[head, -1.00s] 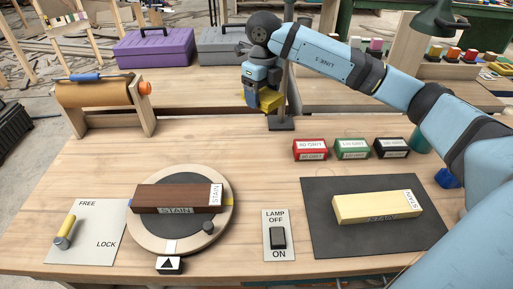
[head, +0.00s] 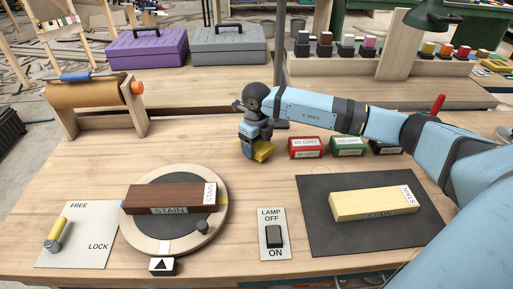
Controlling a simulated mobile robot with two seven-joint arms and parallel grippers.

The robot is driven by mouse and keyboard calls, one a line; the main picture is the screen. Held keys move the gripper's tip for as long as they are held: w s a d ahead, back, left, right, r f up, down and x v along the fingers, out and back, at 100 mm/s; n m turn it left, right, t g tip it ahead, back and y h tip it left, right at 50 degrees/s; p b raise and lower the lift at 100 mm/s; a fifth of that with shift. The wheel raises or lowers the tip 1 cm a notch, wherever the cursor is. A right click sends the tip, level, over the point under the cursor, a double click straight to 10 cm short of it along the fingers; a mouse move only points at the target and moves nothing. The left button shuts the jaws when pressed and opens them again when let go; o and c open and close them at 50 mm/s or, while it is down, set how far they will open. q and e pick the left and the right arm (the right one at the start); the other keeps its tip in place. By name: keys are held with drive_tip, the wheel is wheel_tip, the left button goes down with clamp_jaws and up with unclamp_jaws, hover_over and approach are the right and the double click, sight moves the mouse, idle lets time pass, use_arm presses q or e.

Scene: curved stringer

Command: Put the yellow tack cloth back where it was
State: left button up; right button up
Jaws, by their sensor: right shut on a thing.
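The yellow tack cloth (head: 264,152) is a small yellow block held in my right gripper (head: 258,148). The gripper points down over the back middle of the bench, left of the red grit block. The cloth is low, close to the bench top; I cannot tell whether it touches. The gripper's fingers partly hide it. My left gripper is not in view.
Red (head: 305,148), green (head: 347,146) and black (head: 386,147) grit blocks stand right of the gripper, the black partly behind my arm. In front are a turntable (head: 222,228) with a brown block, a lamp switch (head: 274,236) and a dark mat (head: 318,240) with a pale block.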

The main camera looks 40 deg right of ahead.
drive_tip(key=shift+f, duration=0.7)
drive_tip(key=shift+f, duration=0.1)
drive_tip(key=o, duration=0.8)
wheel_tip(320, 180, up, 12)
drive_tip(key=shift+r+p, duration=0.15)
drive_tip(key=shift+p, duration=0.5)
